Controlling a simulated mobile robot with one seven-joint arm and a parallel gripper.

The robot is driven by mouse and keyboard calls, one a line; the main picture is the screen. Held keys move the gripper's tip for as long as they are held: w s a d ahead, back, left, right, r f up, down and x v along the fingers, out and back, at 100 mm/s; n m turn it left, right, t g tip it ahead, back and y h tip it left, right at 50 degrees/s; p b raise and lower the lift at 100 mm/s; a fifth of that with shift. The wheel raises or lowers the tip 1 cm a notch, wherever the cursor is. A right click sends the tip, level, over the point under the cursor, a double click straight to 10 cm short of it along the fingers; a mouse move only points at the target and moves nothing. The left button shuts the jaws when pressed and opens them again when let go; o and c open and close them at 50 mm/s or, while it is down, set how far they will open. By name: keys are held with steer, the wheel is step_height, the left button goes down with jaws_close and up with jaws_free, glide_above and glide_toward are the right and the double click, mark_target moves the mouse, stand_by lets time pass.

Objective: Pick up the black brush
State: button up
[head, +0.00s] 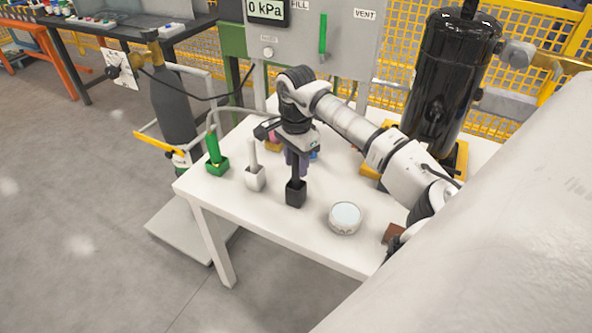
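The black brush (296,191) stands upright on the white table, near its front edge. Its dark block-shaped lower end shows, with a narrower stem rising from it. My gripper (297,160) is directly above it, pointing down, and its fingertips are at the top of the stem. The upper end of the brush is hidden by the gripper. I cannot tell from this view whether the fingers are closed on the stem or apart around it.
A white brush (255,178) and a green brush (216,160) stand to the left on the white table (270,221). A round white tin (345,218) lies to the right. A black cylinder (452,80) stands behind, and a grey panel (345,50) is at the back.

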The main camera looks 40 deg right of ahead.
jaws_close()
step_height(320, 180, up, 20)
steer(key=b, duration=0.2)
stand_by(0.6)
